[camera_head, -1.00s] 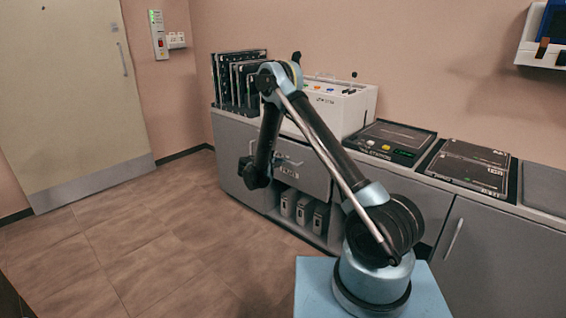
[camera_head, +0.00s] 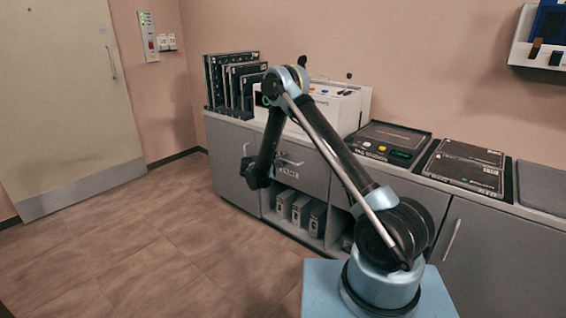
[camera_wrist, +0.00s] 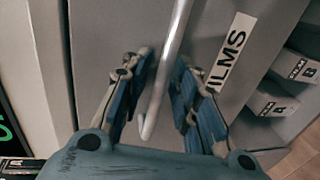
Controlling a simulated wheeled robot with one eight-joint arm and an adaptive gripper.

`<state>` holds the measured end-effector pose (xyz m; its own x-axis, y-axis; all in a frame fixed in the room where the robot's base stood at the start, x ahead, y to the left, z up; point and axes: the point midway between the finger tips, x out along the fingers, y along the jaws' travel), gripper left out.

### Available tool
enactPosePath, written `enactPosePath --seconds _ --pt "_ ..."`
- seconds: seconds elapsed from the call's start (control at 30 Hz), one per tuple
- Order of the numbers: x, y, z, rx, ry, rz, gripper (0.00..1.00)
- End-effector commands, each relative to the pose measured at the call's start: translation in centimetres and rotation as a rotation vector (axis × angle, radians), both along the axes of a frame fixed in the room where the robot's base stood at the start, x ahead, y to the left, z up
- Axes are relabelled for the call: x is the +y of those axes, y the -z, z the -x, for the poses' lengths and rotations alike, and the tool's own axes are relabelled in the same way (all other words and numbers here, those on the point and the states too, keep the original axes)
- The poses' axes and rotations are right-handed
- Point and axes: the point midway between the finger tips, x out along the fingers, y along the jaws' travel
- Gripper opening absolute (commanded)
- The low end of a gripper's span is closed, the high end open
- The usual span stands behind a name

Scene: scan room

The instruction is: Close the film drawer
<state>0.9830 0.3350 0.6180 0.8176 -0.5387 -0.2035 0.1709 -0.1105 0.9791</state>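The film drawer (camera_head: 316,174) is a grey front under the counter with a metal bar handle and a FILMS label. It also shows in the wrist view (camera_wrist: 118,25), with the label (camera_wrist: 232,50) right of the handle. The handle (camera_wrist: 168,70) runs between the two blue-padded fingers of my gripper (camera_wrist: 161,68). The fingers are apart, one on each side of the bar, with gaps visible. In the head view my wrist stands at the drawer's left side and hides the fingertips. How far the drawer stands out is hard to tell.
Grey boxes (camera_head: 300,210) stand on an open shelf below the drawer. The counter holds upright film cassettes (camera_head: 228,85), a white machine (camera_head: 335,105) and flat black panels (camera_head: 465,167). Open floor (camera_head: 130,250) lies to the left.

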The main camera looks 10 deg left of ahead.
Motion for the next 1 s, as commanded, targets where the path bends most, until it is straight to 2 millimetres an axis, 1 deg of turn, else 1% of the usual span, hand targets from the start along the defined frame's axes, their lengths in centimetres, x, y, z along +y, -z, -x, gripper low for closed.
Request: enactPosePath --seconds 0.23,0.37,0.47,0.8,1.0 --pt "0.1 -0.1 0.1 -0.001 -0.001 0.0 0.29" --pt "0.6 -0.2 0.7 -0.001 -0.003 0.001 0.29" --pt "1.3 -0.5 1.8 -0.001 -0.003 0.001 0.29" --pt "4.8 -1.7 7.0 0.0 -0.004 0.0 0.29" --pt "6.1 -2.2 9.0 0.0 -0.002 0.0 0.29"
